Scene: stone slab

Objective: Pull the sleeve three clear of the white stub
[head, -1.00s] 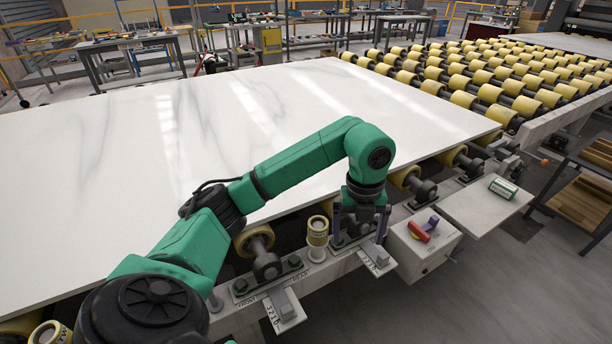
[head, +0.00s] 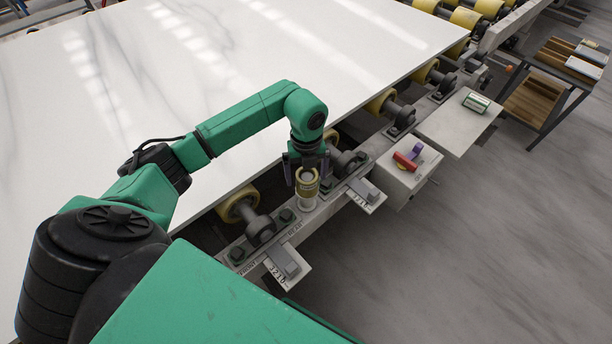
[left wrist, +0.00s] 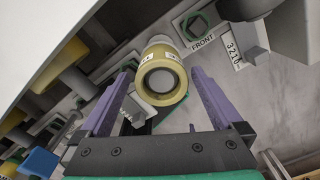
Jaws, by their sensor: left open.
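The yellow sleeve (head: 307,182) stands upright around the white stub (head: 307,202) on the frame beside the slab. In the head view my left gripper (head: 305,168) points down at the sleeve. In the left wrist view the sleeve (left wrist: 162,88) lies between the tips of my open left gripper (left wrist: 162,80), with a gap on both sides. A pale round face shows inside its ring. Its labels are too small to read for sure. My right gripper is in neither view.
The white slab (head: 230,70) lies behind the arm, close to the sleeve. Scale plates (head: 287,267) and (head: 366,196) stick out on either side. A box with a red handle (head: 406,161) and a shelf with a green-and-white item (head: 476,102) are to the right. The floor in front is open.

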